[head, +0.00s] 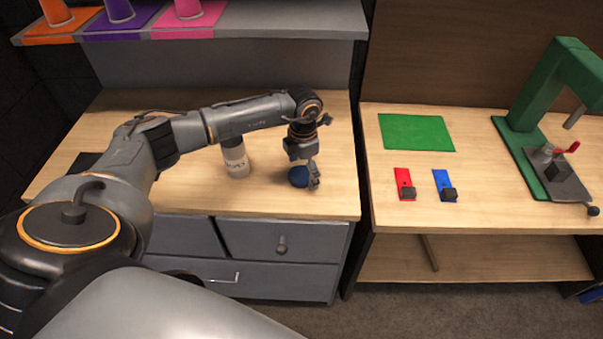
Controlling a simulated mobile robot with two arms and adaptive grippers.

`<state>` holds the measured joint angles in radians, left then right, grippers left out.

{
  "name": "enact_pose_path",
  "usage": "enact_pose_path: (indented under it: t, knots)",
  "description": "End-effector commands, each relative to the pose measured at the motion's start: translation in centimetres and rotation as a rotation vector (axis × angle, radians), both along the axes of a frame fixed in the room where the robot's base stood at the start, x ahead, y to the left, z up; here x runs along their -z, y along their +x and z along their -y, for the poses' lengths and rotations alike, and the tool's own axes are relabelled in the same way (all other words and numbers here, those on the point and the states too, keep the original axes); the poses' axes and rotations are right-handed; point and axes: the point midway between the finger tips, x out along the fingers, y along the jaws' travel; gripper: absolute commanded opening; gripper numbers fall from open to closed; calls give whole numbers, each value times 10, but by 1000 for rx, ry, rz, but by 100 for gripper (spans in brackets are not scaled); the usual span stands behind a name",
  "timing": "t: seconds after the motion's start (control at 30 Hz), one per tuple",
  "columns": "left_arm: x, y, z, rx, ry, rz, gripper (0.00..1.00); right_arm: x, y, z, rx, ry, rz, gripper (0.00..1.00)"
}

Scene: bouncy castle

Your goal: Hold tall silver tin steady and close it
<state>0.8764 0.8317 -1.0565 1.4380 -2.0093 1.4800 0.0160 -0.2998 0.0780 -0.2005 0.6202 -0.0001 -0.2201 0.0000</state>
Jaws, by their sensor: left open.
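A pale silvery, can-like container (236,162) with dark marks on its side stands upright on the left wooden worktop. My left forearm passes across its upper part, so I cannot tell whether its top is open or closed. My left gripper (312,176) points down near the front right of this worktop, to the right of the container and apart from it. It is open. A dark blue round object (298,176) sits right at the gripper, on its left side; I cannot tell whether they touch or whether it is a lid. My right gripper is not in view.
A grey shelf (290,20) with orange, purple and pink items runs above the back. A second worktop (480,205) on the right, across a narrow gap, holds a green sheet (416,132), red (403,178) and blue (442,179) pieces and a green press (535,95).

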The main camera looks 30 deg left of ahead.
Motion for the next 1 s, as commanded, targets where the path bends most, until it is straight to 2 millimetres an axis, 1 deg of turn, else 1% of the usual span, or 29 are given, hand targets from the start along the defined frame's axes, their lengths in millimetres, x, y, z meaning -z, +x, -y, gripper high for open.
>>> enact_pose_path:
  t: [0.17, 0.2, 0.4, 0.77, 0.87, 1.0]
  knots:
    - [0, 0, 0, 0, 0, 0, 94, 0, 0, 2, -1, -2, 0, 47]
    - [0, 0, 0, 0, 0, 0, 92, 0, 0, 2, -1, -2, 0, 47]
    - [0, 0, 0, 0, 0, 0, 55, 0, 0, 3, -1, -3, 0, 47]
    - [-1, 0, 0, -1, 0, 0, 54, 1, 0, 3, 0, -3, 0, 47]
    - [-4, 1, 0, -1, 0, 0, 54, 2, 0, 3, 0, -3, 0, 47]
    - [-17, 1, 0, -1, -1, 3, 54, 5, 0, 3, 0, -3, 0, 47]
